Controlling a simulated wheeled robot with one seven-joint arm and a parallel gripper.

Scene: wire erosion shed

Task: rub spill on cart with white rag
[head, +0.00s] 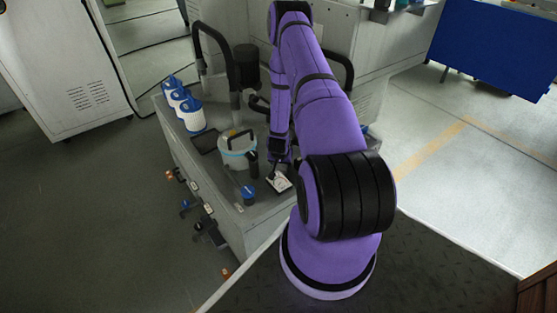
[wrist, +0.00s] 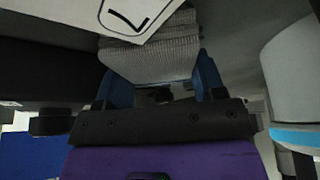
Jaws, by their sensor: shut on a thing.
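My gripper (wrist: 160,76) is shut on a pale, ribbed cloth, which I take as the white rag (wrist: 150,58); it spans the gap between the blue fingers in the wrist view. A white card with a black numeral (wrist: 128,16) is beside the rag in the wrist view. I cannot make out the spill.
Several white bottles with blue caps (head: 188,112) line the cart's left edge, near a dark flat item (head: 205,140). A white canister with a blue band (head: 237,152) and a small blue-capped item (head: 248,194) stand close to my arm. Grey machines are behind.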

